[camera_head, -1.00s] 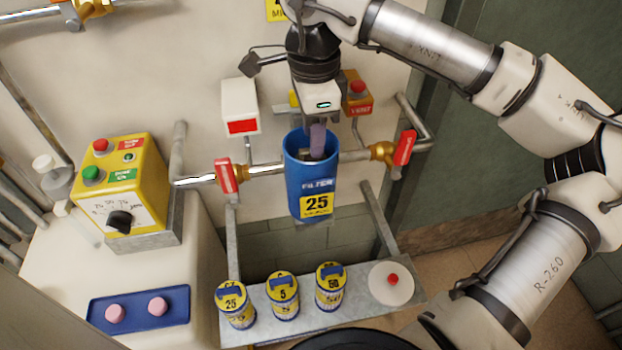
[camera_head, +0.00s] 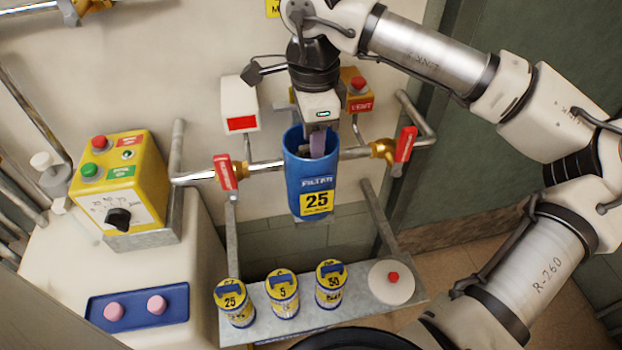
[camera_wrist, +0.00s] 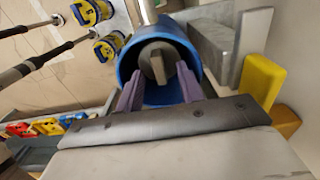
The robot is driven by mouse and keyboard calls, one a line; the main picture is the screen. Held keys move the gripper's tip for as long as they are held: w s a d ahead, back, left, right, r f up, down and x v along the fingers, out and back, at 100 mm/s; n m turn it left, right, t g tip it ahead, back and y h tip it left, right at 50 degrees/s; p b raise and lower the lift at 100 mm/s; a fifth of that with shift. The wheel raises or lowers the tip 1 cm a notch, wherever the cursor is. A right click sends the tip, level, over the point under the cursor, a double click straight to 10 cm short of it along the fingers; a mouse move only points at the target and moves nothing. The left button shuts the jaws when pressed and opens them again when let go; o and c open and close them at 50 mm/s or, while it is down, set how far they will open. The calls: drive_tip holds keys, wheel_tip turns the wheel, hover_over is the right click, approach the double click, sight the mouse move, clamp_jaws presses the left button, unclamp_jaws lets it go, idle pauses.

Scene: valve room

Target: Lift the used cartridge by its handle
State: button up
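The blue filter housing (camera_head: 300,183), labelled 25, is open at the top. Inside it, the wrist view shows the round grey top of the used cartridge (camera_wrist: 147,52) with a grey bar handle (camera_wrist: 158,68) across it. My gripper (camera_head: 318,146) points down into the housing's mouth. In the wrist view my gripper (camera_wrist: 160,84) is open, with one purple finger on each side of the handle. Gaps show between fingers and handle. The head view hides the cartridge behind the housing wall and fingers.
Several items crowd the housing: red-handled valves (camera_head: 225,176) (camera_head: 404,146) on the pipe, a white box (camera_head: 240,104) and a red-button box (camera_head: 358,92). Yellow-blue cartridges (camera_head: 283,297) and a white lid (camera_head: 391,284) stand on the shelf below. A yellow control box (camera_head: 120,190) is left.

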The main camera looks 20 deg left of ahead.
clamp_jaws()
idle(0.3)
idle(1.2)
